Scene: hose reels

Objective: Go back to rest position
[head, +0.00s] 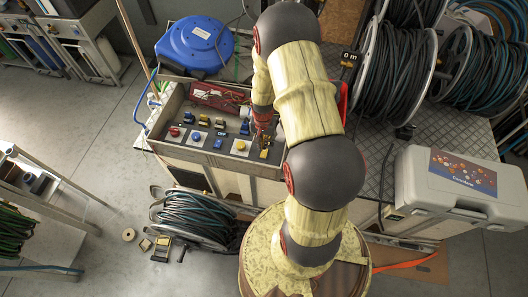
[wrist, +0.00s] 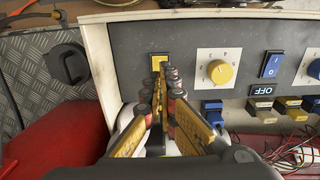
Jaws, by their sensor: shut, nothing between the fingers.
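My gripper (wrist: 165,80) is shut with nothing between its yellow fingers. Its dark-banded tips point at a yellow square button (wrist: 157,60) on a dark grey control panel (wrist: 190,40) in the wrist view. The tips overlap the button's lower edge in the picture; I cannot tell if they touch it. In the head view my arm reaches over the panel box (head: 200,158), and my gripper (head: 263,122) hangs above its right end, partly hidden by the arm.
The panel carries a yellow knob (wrist: 219,71), a blue rocker switch (wrist: 271,64) and several small switches. A blue hose reel (head: 195,45) stands behind. Large hose drums (head: 395,75) and a grey case (head: 440,188) are at right. Floor at left (head: 110,160) is clear.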

